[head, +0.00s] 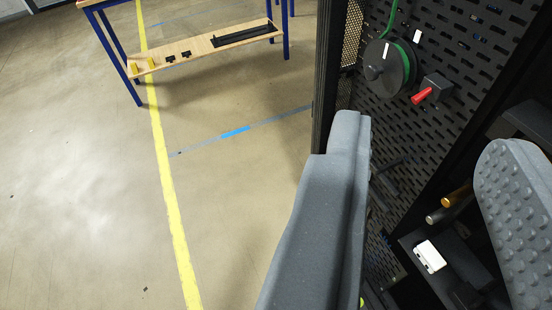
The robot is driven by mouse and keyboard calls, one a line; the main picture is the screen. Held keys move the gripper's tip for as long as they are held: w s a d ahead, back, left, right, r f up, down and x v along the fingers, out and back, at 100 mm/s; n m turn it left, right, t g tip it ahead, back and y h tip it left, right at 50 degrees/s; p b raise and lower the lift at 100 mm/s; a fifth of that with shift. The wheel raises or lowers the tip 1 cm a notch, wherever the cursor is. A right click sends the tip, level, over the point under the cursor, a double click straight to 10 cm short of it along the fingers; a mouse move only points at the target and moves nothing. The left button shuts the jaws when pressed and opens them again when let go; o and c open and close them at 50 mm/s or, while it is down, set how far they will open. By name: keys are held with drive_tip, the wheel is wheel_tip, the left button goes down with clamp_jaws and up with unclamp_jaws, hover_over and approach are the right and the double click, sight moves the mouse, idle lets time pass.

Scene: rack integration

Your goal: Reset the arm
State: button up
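My gripper (425,165) shows in the head view as two grey fingers, one at centre right and one with a studded pad at the right edge. The fingers are wide apart and nothing is held between them. Beyond the gap is a black perforated panel (460,70) of a rack. My arm itself does not show.
A green cable reel (388,66) and a red-handled item (422,95) are on the panel. A dark shelf holds a white box (429,256). A blue-legged workbench (232,37) stands at the back. Open floor with a yellow line (165,160) lies to the left.

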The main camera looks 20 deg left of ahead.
wheel_tip(320, 180, up, 8)
drive_tip(key=p, duration=0.8)
drive_tip(key=shift+f, duration=0.2)
